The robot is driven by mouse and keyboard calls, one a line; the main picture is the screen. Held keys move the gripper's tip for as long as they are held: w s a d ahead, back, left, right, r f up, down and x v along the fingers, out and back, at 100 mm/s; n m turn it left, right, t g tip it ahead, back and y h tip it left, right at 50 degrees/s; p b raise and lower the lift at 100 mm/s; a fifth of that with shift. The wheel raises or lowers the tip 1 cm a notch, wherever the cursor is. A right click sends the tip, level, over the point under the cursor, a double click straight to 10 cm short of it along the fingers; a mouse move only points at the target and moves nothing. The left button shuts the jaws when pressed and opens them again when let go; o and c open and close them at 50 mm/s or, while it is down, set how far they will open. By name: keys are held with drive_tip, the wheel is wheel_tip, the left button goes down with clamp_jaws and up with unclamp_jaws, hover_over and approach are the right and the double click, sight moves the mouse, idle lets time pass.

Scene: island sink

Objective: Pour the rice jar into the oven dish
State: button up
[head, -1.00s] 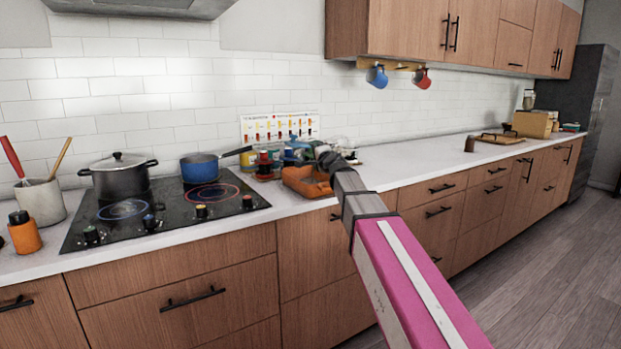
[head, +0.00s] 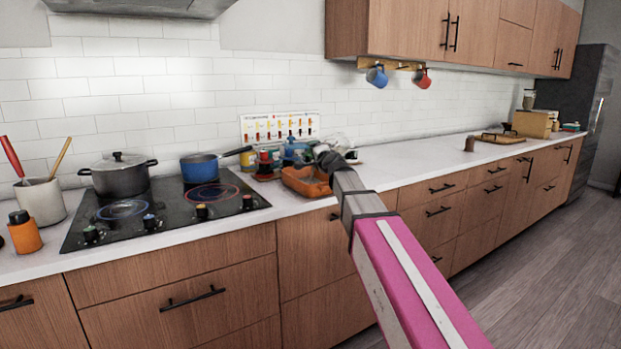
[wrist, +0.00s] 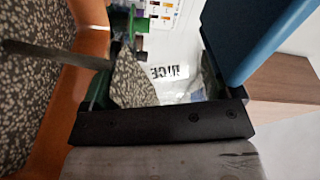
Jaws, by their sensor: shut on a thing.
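The orange oven dish (head: 300,186) sits on the counter right of the cooktop, open side up. Its orange side also shows at the left of the wrist view (wrist: 84,65). My gripper (head: 325,156) is above the dish's right end, shut on the clear rice jar (wrist: 170,72), whose "RICE" label appears upside down in the wrist view. In the head view the jar is small and partly hidden behind my gripper, so its exact tilt is unclear. I cannot tell whether any rice is in the dish.
A blue pot (head: 293,151) and small jars (head: 265,163) crowd behind the dish. The cooktop (head: 165,212) holds a blue saucepan (head: 200,167) and a dark lidded pot (head: 120,176). The counter (head: 420,165) to the right is mostly clear.

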drive_tip(key=shift+s+a+n+p, duration=0.1)
drive_tip(key=shift+a+n+p, duration=0.15)
drive_tip(key=shift+n, duration=0.4)
drive_tip(key=shift+s+a+n+p, duration=0.1)
drive_tip(key=shift+a+n+p, duration=0.15)
drive_tip(key=shift+n, duration=0.4)
idle(2.5)
drive_tip(key=shift+d, duration=0.1)
